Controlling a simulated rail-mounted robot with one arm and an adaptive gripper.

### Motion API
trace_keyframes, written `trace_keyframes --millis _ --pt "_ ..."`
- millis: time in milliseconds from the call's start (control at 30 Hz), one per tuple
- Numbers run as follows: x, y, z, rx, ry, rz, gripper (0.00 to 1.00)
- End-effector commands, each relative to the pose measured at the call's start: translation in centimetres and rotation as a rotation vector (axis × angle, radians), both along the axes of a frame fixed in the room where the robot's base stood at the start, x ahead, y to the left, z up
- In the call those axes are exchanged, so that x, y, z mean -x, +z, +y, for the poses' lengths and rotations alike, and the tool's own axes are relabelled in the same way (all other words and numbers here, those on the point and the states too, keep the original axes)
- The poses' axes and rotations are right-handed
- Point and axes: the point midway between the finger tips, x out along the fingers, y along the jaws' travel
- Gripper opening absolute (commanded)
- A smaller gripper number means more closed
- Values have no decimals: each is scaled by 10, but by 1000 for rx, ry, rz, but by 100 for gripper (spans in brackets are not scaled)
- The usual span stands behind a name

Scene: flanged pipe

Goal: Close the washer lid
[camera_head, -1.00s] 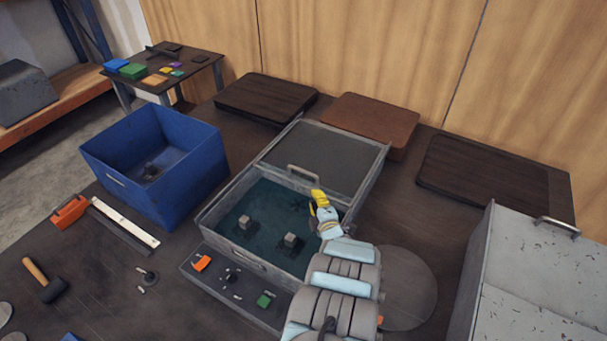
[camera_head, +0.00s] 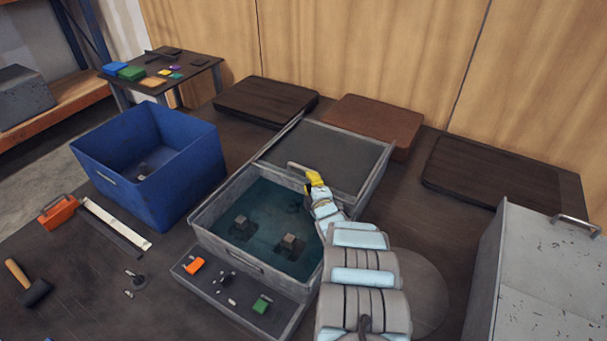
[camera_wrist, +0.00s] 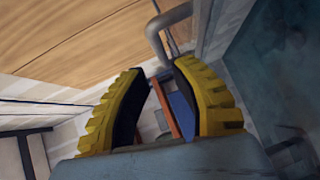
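The washer (camera_head: 218,247) is a grey metal tub with dark teal liquid and small grey blocks inside. Its lid (camera_head: 330,152) is a dark panel in a grey frame at the back, leaving the front of the tub uncovered. A bent metal handle (camera_head: 296,166) is at the lid's front edge. My gripper (camera_head: 311,182) has yellow fingers and is at the handle's right end. In the wrist view my gripper (camera_wrist: 160,68) has its fingers apart. The handle (camera_wrist: 157,32) shows at the fingertips, close to the right one; contact is unclear.
A blue bin (camera_head: 160,190) stands left of the washer. A tray with small parts (camera_head: 205,282) is in front of it. A brown board (camera_head: 372,122) lies behind, and a grey metal box (camera_head: 540,270) is at the right. A hammer (camera_head: 32,288) lies at the left.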

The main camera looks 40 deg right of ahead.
Motion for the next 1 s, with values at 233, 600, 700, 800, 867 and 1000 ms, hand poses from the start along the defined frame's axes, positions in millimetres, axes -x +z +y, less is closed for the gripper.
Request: trace_keyframes --millis 233,600,700,800,867,1000 --pt "-16 -4 -7 0 1 -1 26" --pt "-35 -9 -16 0 2 2 26" --pt "-40 -8 -18 3 2 -1 26" --pt "-44 -10 -19 -2 0 0 26" --pt "-48 -12 -20 -2 1 -1 26" --pt "-55 -13 -23 -1 4 -4 26"
